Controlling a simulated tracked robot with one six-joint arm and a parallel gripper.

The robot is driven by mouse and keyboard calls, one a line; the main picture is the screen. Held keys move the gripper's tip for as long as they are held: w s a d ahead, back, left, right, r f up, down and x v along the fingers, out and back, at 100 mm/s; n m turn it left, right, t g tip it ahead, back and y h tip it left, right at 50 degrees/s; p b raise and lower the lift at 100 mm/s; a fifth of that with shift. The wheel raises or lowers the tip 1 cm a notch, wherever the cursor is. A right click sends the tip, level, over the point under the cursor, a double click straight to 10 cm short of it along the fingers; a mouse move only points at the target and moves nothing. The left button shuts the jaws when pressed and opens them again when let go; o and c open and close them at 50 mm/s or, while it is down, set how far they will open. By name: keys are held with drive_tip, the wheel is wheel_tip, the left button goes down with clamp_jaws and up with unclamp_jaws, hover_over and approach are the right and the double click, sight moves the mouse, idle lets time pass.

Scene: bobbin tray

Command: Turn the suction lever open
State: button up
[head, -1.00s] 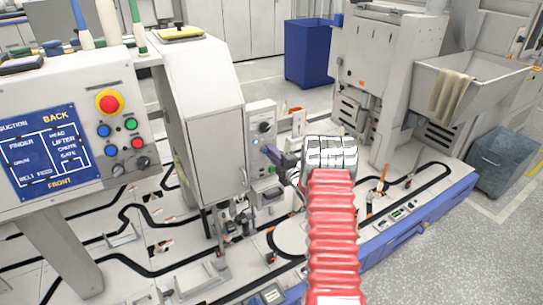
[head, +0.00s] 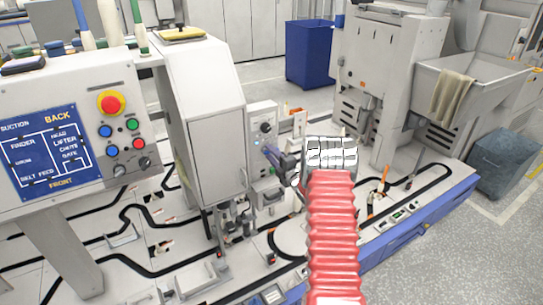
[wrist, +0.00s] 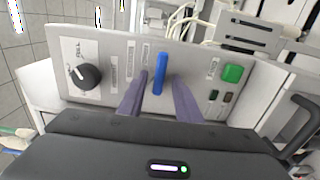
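The suction lever (wrist: 161,66) is a blue handle on a light grey panel (wrist: 112,50), standing upright in the wrist view. My gripper (wrist: 160,84) is open, with one purple-grey finger on each side of the lever. Gaps show between the lever and both fingers, so neither seems to press on it. In the head view my gripper (head: 275,155) is at the front of the grey control box (head: 262,112). The lever cannot be made out there, behind my gripper.
On the same panel, a black rotary knob (wrist: 85,76) sits left of the lever and a green button (wrist: 232,73) right of it. The white machine cabinet (head: 205,130) stands close left of the box. A black track (head: 440,168) runs on the deck.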

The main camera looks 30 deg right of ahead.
drive_tip(key=shift+s+d, duration=0.1)
drive_tip(key=s, duration=1.3)
drive_tip(key=shift+s+a, duration=0.3)
drive_tip(key=shift+a, duration=0.15)
